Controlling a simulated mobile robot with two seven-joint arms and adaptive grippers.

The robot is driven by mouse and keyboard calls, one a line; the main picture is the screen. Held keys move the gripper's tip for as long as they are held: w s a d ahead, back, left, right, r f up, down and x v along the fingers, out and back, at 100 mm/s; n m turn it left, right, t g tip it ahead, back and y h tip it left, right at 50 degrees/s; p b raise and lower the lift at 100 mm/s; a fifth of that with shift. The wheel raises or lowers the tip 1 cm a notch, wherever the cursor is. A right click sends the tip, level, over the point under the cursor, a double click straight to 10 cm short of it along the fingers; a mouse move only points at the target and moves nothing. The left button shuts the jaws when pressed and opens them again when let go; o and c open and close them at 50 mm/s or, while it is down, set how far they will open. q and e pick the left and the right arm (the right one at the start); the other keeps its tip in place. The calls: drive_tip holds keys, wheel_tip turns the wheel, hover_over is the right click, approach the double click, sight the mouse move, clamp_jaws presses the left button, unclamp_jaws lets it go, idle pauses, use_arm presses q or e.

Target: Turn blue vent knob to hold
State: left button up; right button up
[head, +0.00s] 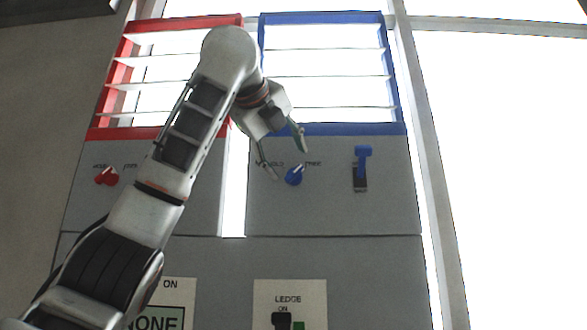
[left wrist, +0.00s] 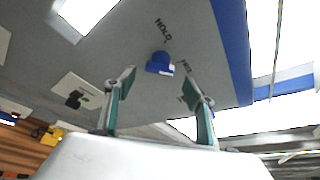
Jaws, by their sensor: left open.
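The blue vent knob (head: 294,175) is on the grey panel under the blue-framed vent, between the printed words HOLD on its left and FREE on its right. Its raised grip slants up to the right, toward FREE. My left gripper (head: 289,163) is open, with its fingers apart close to the knob. In the left wrist view the blue knob (left wrist: 160,63) shows beyond and between the tips of my left gripper (left wrist: 159,82), with nothing held. I cannot tell whether a finger touches the knob. The right gripper is not in view.
A blue lever (head: 363,155) in a dark slot is right of the knob. The blue vent frame (head: 330,129) with its slats is above. A red knob (head: 107,176) is at left under the red vent frame (head: 180,22). A LEDGE plate (head: 290,290) with a dark switch is below.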

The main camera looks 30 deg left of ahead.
sight(293, 172)
use_arm(q)
drive_tip(key=p+x, duration=0.1)
drive_tip(key=x, duration=0.3)
drive_tip(key=shift+w+a, duration=0.1)
drive_tip(key=shift+w, duration=0.1)
drive_tip(key=shift+w+a+f, duration=0.1)
drive_tip(key=shift+w+f, duration=0.15)
drive_tip(key=shift+w, duration=0.25)
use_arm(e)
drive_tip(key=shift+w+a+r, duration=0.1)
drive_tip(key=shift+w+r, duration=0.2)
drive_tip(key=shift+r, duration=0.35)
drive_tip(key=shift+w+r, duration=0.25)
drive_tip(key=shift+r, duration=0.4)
use_arm(q)
drive_tip(key=c, duration=1)
drive_tip(key=shift+c, duration=0.5)
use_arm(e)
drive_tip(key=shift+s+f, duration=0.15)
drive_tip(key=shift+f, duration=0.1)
